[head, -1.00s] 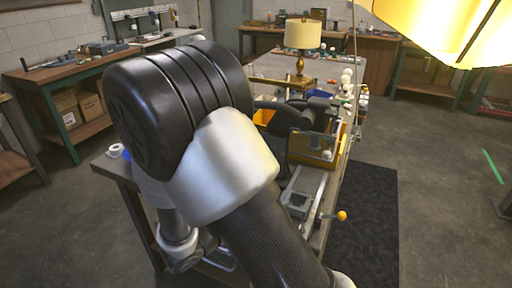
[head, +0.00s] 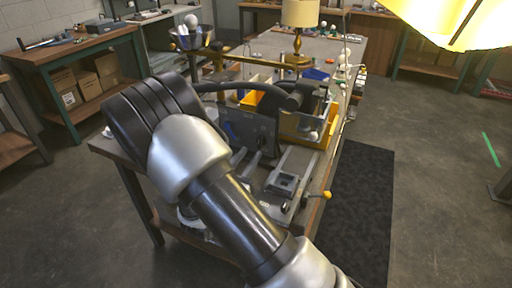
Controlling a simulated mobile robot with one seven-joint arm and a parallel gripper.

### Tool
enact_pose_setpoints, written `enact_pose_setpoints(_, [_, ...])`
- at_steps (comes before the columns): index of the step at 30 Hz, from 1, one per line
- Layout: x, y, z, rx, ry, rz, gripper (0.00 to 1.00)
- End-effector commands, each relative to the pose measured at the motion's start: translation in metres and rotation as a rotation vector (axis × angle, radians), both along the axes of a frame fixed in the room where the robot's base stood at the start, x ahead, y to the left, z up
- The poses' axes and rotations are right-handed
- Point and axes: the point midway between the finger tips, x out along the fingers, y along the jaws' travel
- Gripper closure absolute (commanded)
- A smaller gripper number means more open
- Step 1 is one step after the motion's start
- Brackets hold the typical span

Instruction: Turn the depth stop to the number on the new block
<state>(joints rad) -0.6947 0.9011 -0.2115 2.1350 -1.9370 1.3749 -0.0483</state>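A bench machine stands on the long bench, with a dark upright plate (head: 250,133) and a black curved bar (head: 235,85) leading to a dark cylinder (head: 299,95). In front of it is a grey rail with a small dark-topped block (head: 284,183) and a lever ending in a yellow knob (head: 327,194). I cannot make out which part is the depth stop, and no number is readable. I cannot tell whether the small block is the new block. My arm crosses the lower left of the view and covers part of the bench; my gripper does not show.
A yellow bin (head: 322,138) stands beside the machine. A brass lamp with a cream shade (head: 299,13) stands farther back on the bench (head: 343,55). A bowl holding white bulbs (head: 191,39) is at the back left. A bright yellow shade hangs at upper right. A dark mat (head: 356,215) lies on clear floor at right.

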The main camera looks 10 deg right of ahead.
Motion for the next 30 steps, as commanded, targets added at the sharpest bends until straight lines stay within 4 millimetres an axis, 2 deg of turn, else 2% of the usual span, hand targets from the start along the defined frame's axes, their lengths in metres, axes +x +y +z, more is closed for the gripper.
enact_pose_setpoints(3, [0.019, -0.015, -0.001, 0.001, -0.001, -0.003, 0.7])
enact_pose_setpoints(9, [0.04, -0.03, -0.001, 0.001, 0.001, -0.002, 0.7])
enact_pose_setpoints(21, [0.047, -0.034, 0.0, 0.0, 0.0, 0.0, 0.7])
enact_pose_setpoints(27, [0.047, -0.034, 0.0, 0.0, 0.0, 0.0, 1.0])
enact_pose_setpoints(30, [0.046, -0.034, 0.0, 0.0, 0.0, 0.0, 1.0])
